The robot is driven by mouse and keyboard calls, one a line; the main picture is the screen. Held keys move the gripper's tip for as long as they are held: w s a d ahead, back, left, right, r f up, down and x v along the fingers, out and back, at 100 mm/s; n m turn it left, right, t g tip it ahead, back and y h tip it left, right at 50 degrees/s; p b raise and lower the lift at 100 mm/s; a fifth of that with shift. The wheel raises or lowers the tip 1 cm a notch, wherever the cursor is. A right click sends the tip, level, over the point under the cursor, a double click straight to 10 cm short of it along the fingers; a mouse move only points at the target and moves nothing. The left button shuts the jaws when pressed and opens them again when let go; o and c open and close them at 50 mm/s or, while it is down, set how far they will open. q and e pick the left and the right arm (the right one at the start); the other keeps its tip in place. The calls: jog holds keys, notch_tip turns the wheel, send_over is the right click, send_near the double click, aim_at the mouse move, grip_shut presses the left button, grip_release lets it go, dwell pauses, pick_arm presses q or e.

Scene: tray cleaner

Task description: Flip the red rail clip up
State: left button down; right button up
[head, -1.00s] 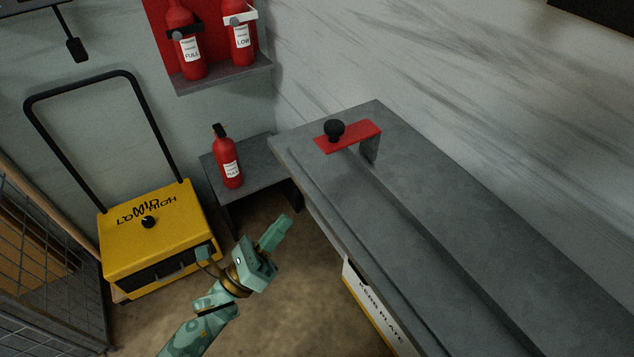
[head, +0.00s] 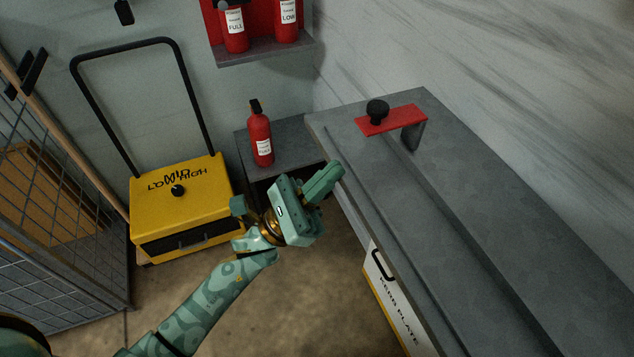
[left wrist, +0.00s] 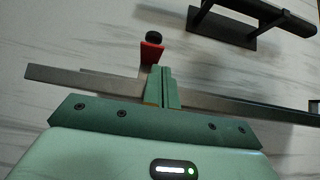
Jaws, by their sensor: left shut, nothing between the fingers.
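The red rail clip (head: 391,121) is a flat red plate with a black knob (head: 377,110), lying roughly level on a grey bracket at the far end of the grey bench. It also shows in the left wrist view, the red clip (left wrist: 152,53) with its knob just beyond my fingers. My left gripper (head: 327,178) is shut and empty, left of the bench's near-left edge and apart from the clip. In the left wrist view, the fingers of my left gripper (left wrist: 162,87) are together and point toward the clip. My right gripper is not in view.
The long grey bench (head: 520,225) runs along the wall, with a white kerb plate box (head: 392,300) below. A red extinguisher (head: 260,135) stands on a low grey table (head: 292,140). A yellow cart (head: 190,212) and a mesh cage (head: 55,240) stand left. A black wall fixture (left wrist: 235,28) shows at upper right.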

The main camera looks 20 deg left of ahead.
aim_at(372, 133)
pick_arm(q)
jog(key=x, duration=0.4)
jog(key=shift+r, duration=0.1)
jog(key=shift+w+d+r, duration=0.3)
jog(key=shift+r, duration=0.05)
